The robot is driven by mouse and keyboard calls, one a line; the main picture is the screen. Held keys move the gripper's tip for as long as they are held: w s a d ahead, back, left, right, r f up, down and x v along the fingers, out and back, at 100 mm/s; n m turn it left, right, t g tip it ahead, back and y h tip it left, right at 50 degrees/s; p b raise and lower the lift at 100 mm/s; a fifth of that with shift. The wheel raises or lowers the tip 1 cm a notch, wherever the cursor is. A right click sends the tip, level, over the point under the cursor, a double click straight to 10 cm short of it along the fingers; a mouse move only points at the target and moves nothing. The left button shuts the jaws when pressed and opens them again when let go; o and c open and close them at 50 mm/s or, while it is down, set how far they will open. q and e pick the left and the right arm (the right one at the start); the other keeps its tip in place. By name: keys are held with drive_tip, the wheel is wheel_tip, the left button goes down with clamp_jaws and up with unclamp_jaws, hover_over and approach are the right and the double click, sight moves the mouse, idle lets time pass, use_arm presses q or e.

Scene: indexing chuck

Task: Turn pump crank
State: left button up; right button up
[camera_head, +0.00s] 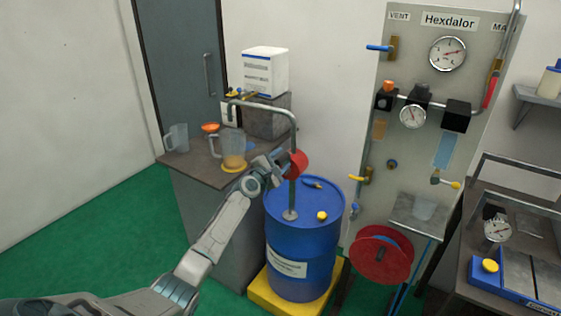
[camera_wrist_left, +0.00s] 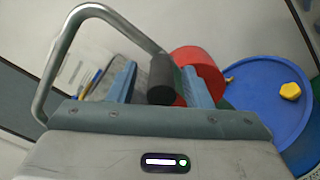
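A blue drum (camera_head: 300,245) carries a hand pump with a red round body (camera_head: 298,164) on an upright pipe. A grey hooked spout (camera_head: 292,122) arches from it to the left. In the left wrist view, the red pump body (camera_wrist_left: 203,66) shows behind a dark cylindrical crank grip (camera_wrist_left: 161,80). My left gripper (camera_head: 277,164) is at the pump, left of the red body. In the left wrist view its two fingers (camera_wrist_left: 160,86) stand apart on either side of the dark grip, with a gap on the left. The crank arm is mostly hidden. My right gripper is out of view.
A counter (camera_head: 195,168) left of the drum holds a jug with amber liquid (camera_head: 232,148), an empty jug (camera_head: 177,138) and a white box (camera_head: 265,70). A gauge panel (camera_head: 432,130) and a red hose reel (camera_head: 382,256) stand to the right. A yellow cap (camera_head: 322,215) sits on the drum.

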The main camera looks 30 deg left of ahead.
use_arm(q)
drive_tip(key=shift+s+p, duration=0.3)
drive_tip(key=shift+s, duration=0.25)
drive_tip(key=s+p, duration=0.3)
drive_tip(key=s, duration=0.6)
drive_tip(key=shift+s+a, duration=0.2)
drive_tip(key=shift+s, duration=0.15)
drive_tip(key=shift+f, duration=0.1)
idle(0.5)
